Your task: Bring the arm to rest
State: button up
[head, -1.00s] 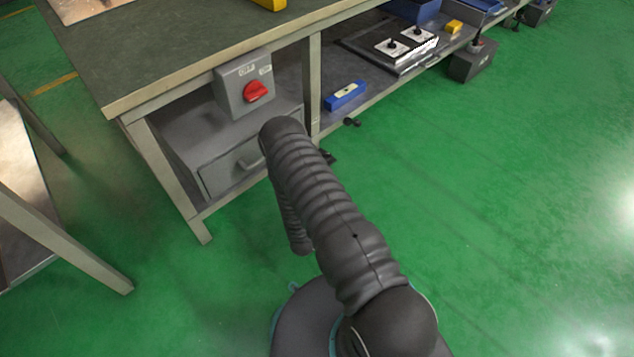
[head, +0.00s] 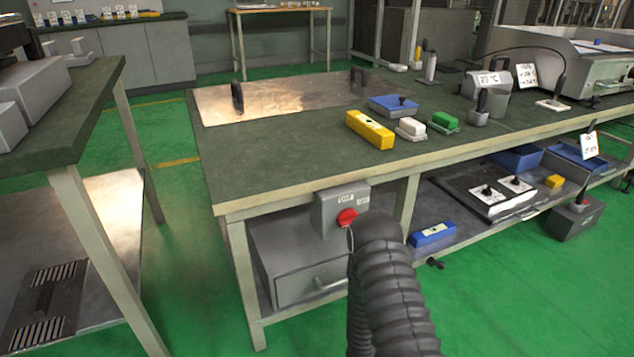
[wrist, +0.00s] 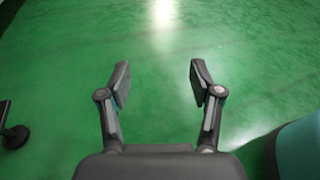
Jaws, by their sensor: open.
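My gripper (wrist: 158,85) shows in the wrist view with its two fingers spread apart. It is open and empty, over bare green floor. In the head view, my dark ribbed arm (head: 392,300) rises from the bottom edge in front of the workbench (head: 290,155). The gripper itself does not show in the head view. The arm's upper end overlaps the lower edge of the grey switch box (head: 330,203), which has a red knob (head: 346,218). I cannot tell whether they touch.
The bench top holds a yellow block (head: 370,129), a blue tray (head: 393,106) and a green-topped block (head: 444,122). A grey drawer unit (head: 300,262) and a blue block (head: 432,235) sit below. Another table (head: 75,120) stands at left. Green floor (head: 500,310) is free at lower right.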

jog(key=s+a+r+m+t+y+p, duration=0.1)
jog(key=s+a+r+m+y, duration=0.4)
jog(key=r, duration=1.2)
jog(key=s+a+r+m+t+y+p, duration=0.2)
jog(key=r+m, duration=0.6)
jog(key=r, duration=0.9)
jog(key=s+a+r+m+t+y+p, duration=0.1)
jog(key=s+a+r+m+y+p, duration=0.3)
jog(key=r, duration=1.2)
jog(key=s+a+m+y, duration=0.3)
jog(key=s+a+y, duration=0.1)
jog(key=a, duration=0.2)
jog(key=shift+s+r+y, duration=0.3)
jog(key=shift+r+y, duration=0.1)
jog(key=shift+a, duration=0.1)
